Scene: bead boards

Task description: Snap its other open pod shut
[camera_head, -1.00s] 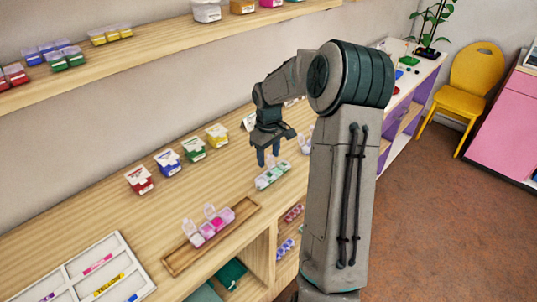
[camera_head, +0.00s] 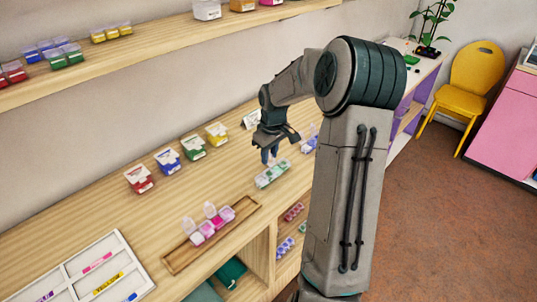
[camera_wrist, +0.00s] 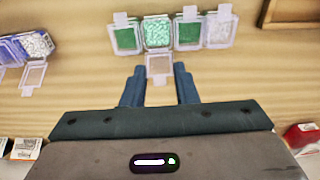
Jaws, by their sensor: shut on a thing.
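A row of clear-lidded pods holding green and white beads (camera_head: 272,174) stands on the wooden counter under my gripper (camera_head: 270,157). In the wrist view, the pod row (camera_wrist: 186,35) is just beyond my fingertips. One pod, the speckled green one (camera_wrist: 157,33), has its clear lid (camera_wrist: 159,66) swung open toward me. My gripper (camera_wrist: 159,70) is shut on this open lid, with a finger on each side of it. The other lids in this row look closed. In the head view my fingers partly hide the open lid.
A blue and white pod row (camera_wrist: 27,47) with an open lid stands nearby at left in the wrist view. A pink pod row (camera_head: 208,228) with raised lids sits in a wooden tray (camera_head: 182,264). Several labelled boxes (camera_head: 168,162) line the counter's back.

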